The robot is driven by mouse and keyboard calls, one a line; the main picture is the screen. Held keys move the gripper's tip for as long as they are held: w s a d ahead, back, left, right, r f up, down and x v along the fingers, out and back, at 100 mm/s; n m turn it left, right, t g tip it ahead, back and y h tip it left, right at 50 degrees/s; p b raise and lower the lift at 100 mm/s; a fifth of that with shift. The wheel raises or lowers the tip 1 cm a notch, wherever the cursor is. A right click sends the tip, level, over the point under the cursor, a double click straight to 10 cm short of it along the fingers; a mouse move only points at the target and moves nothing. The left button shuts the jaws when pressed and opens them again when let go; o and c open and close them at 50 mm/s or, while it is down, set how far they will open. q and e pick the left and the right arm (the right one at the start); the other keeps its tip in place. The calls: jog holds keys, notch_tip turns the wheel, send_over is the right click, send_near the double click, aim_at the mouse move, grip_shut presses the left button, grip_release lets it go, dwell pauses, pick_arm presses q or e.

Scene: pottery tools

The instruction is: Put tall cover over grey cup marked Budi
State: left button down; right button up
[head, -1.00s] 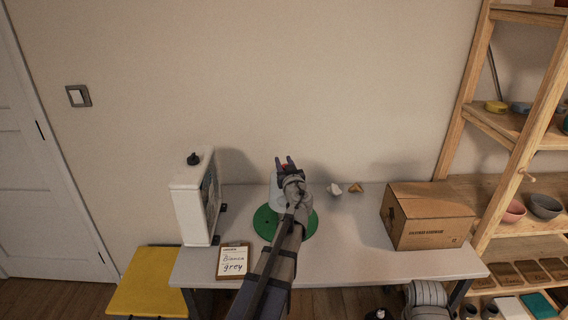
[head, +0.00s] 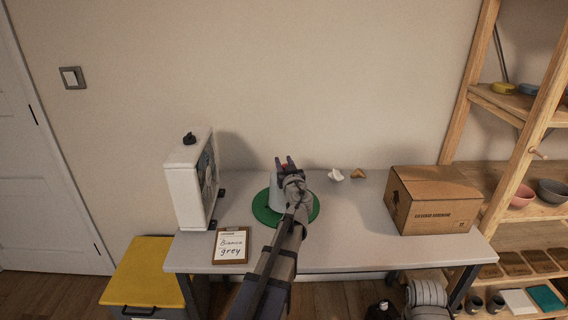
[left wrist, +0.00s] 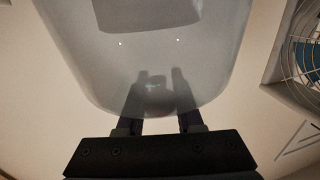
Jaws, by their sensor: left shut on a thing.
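My left gripper (head: 287,164) is shut on a tall, translucent grey cover (head: 277,189) with a red spot near its top. In the head view the cover is over the green round disc (head: 262,206); my gripper and arm hide much of it. I cannot tell whether it touches the disc. The left wrist view shows the cover's smooth wall (left wrist: 150,70) close up, with a paler shape behind or reflected in it. A clipboard card (head: 231,246) reads "Bianca" and "grey". Small dark grey cups (head: 496,304) stand low on the shelf; no Budi mark is readable. My right gripper is not seen.
A white box-shaped device (head: 186,188) stands left of the disc. A cardboard box (head: 433,205) stands on the table's right. Small white (head: 336,175) and brown (head: 358,174) pieces lie near the wall. The front right of the grey table (head: 365,250) is clear.

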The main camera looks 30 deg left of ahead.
pick_arm(q)
jog(key=shift+c, duration=2.4)
grip_release()
jog(key=shift+f, duration=0.1)
jog(key=v, duration=0.8)
jog(key=shift+w, duration=0.1)
